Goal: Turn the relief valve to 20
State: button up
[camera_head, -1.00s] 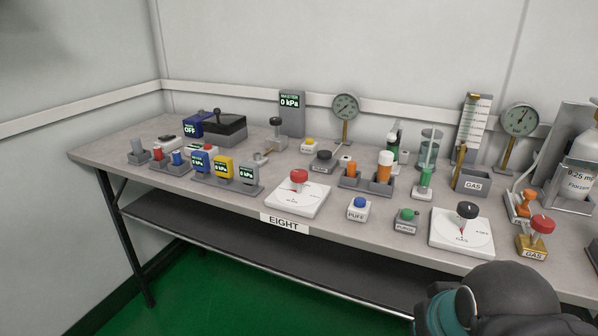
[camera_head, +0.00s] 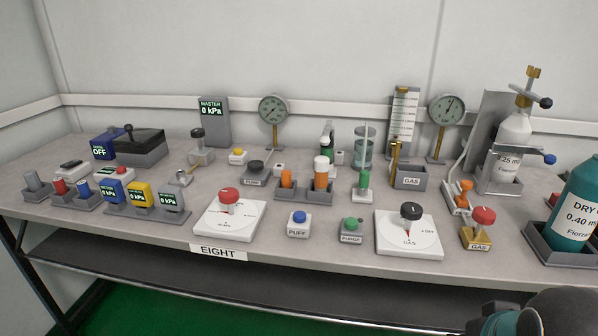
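No label reading "relief" can be made out, so I cannot tell for sure which control is the relief valve. A red knob (camera_head: 229,197) sits on a white square dial plate (camera_head: 248,224) at the front of the bench. A black knob (camera_head: 411,211) sits on a similar plate marked GAS (camera_head: 429,245), to its right. Another red knob (camera_head: 484,215) tops a brass GAS block (camera_head: 476,239). The dial numbers are too small to read. My gripper is not in view; only a dark and teal part of my arm shows at the bottom right.
The grey bench (camera_head: 320,251) is crowded. Round gauges (camera_head: 273,109) (camera_head: 446,109) stand at the back, beside a MASTER display (camera_head: 213,121) reading 0 kPa. Blue PUFF (camera_head: 299,217) and green PURGE (camera_head: 352,224) buttons lie between the dial plates. A teal bottle (camera_head: 575,215) stands far right.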

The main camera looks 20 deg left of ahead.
aim_at(228, 196)
jog(key=z, duration=1.25)
jog(key=k, duration=1.2)
jog(key=u, duration=1.25)
jog(key=i, duration=0.15)
jog(key=u, duration=0.2)
